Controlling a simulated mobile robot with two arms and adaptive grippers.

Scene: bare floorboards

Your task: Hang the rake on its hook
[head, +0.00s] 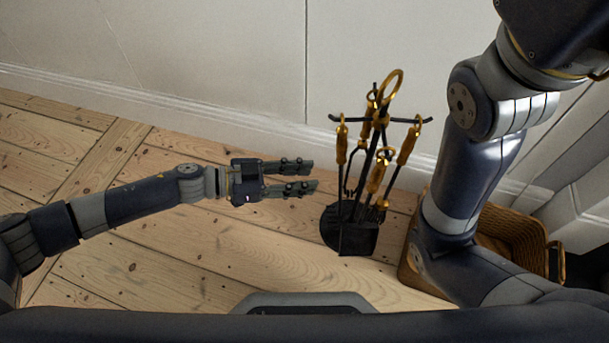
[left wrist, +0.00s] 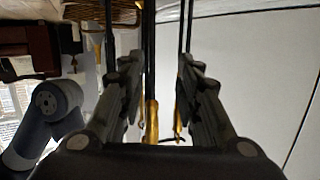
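A black fireplace-tool stand (head: 350,235) with a ring on top and hook arms stands on the floor. Several tools with gold handles are at it. One gold handle (head: 377,172) sits lower than the others, in front of the post; I cannot tell whether it is the rake, as the tool heads are crowded together. My left gripper (head: 314,176) is open and empty, level, pointing right at the stand from just left of it. In the left wrist view, dark rods and a gold handle (left wrist: 152,122) show between and beyond the open fingers. My right gripper is out of view.
A wicker basket (head: 410,268) stands right of the stand, partly behind my raised right arm; it also shows in the left wrist view (left wrist: 88,12). The white wall (head: 220,60) and baseboard run close behind the stand. Bare floorboards are clear on the left.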

